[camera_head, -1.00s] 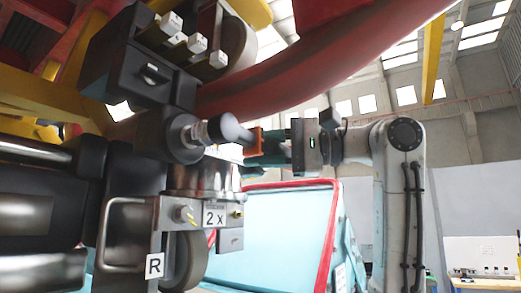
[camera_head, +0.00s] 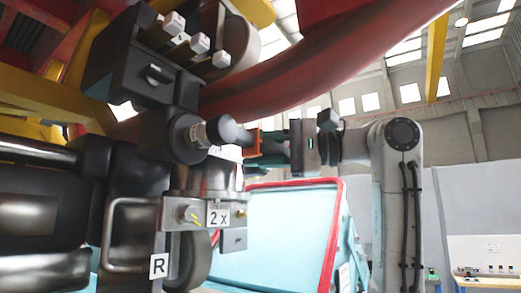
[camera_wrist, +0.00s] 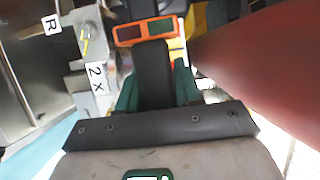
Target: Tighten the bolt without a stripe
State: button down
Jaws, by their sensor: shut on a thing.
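My gripper (camera_head: 272,147), with green fingers, is shut on a tool in front of the train's wheel assembly. The tool has an orange band with two dark display windows (camera_wrist: 145,31) and a dark handle (camera_wrist: 154,75); its orange part shows edge-on in the head view (camera_head: 255,142). A bolt with yellow stripe marks (camera_head: 190,214) sits left of the "2 x" label (camera_head: 218,217), lower left of my gripper. It also shows in the wrist view (camera_wrist: 87,36). A small bolt-like part (camera_head: 239,213) is right of the label; I cannot tell whether it is striped.
A dark round-ended cylinder (camera_head: 229,129) projects close to the tool. A thick red rail (camera_head: 300,80) arches above my arm. A light-blue panel with a red rim (camera_head: 290,235) stands below. An "R" label (camera_head: 159,266) is at lower left.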

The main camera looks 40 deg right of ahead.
aim_at(274, 146)
jog(key=shift+w+a+r, duration=0.1)
jog(key=shift+w, duration=0.25)
dwell(1.4)
jog(key=shift+s, duration=0.15)
dwell(0.7)
jog(key=shift+s+d+b, duration=0.1)
jog(key=shift+s+d, duration=0.15)
jog(key=shift+s, duration=0.45)
jog(key=shift+s+d+b, duration=0.1)
jog(key=shift+s+d, duration=0.1)
jog(key=shift+s, duration=0.45)
jog(key=shift+s+d+b, duration=0.1)
jog(key=shift+s+d, duration=0.15)
jog(key=shift+s, duration=0.55)
